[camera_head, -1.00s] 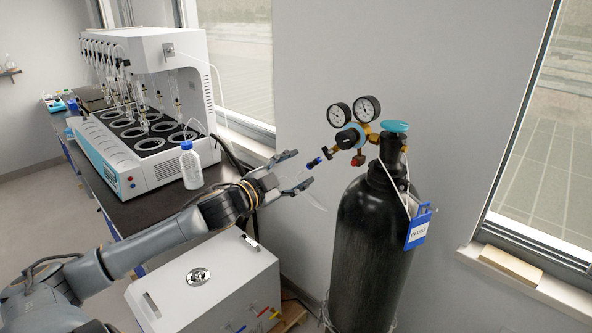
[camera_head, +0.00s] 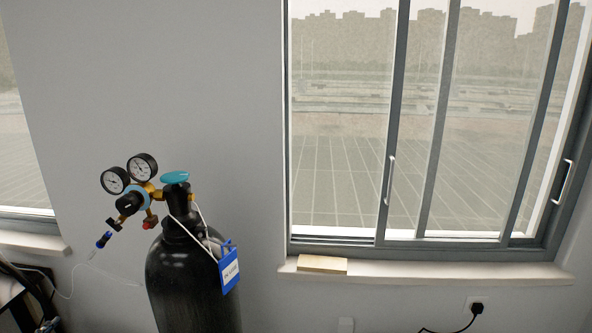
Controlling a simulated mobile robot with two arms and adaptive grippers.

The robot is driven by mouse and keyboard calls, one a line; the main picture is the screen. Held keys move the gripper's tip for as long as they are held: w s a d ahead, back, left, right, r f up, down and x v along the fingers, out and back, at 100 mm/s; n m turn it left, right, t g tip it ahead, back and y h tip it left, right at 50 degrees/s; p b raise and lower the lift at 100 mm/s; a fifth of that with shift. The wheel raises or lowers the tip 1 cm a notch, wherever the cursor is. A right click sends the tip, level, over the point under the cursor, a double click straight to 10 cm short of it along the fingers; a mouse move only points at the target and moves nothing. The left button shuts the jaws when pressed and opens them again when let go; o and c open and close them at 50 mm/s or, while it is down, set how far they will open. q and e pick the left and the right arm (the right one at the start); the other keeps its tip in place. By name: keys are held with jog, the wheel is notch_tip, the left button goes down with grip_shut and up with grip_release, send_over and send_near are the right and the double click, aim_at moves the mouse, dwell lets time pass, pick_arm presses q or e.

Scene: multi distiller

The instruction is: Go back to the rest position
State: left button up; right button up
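A black gas cylinder (camera_head: 190,285) stands upright at the lower left of the head view. Its regulator (camera_head: 132,200) has two round gauges, and a teal valve knob (camera_head: 174,177) sits on top. A blue tag (camera_head: 229,270) hangs from the neck on a white cord. Neither of my grippers shows in the view now.
A sliding window (camera_head: 430,130) fills the right side, with a small wooden block (camera_head: 322,264) on its sill (camera_head: 430,274). A black plug (camera_head: 476,308) sits in a wall socket below. A dark bench edge (camera_head: 12,290) shows at the lower left.

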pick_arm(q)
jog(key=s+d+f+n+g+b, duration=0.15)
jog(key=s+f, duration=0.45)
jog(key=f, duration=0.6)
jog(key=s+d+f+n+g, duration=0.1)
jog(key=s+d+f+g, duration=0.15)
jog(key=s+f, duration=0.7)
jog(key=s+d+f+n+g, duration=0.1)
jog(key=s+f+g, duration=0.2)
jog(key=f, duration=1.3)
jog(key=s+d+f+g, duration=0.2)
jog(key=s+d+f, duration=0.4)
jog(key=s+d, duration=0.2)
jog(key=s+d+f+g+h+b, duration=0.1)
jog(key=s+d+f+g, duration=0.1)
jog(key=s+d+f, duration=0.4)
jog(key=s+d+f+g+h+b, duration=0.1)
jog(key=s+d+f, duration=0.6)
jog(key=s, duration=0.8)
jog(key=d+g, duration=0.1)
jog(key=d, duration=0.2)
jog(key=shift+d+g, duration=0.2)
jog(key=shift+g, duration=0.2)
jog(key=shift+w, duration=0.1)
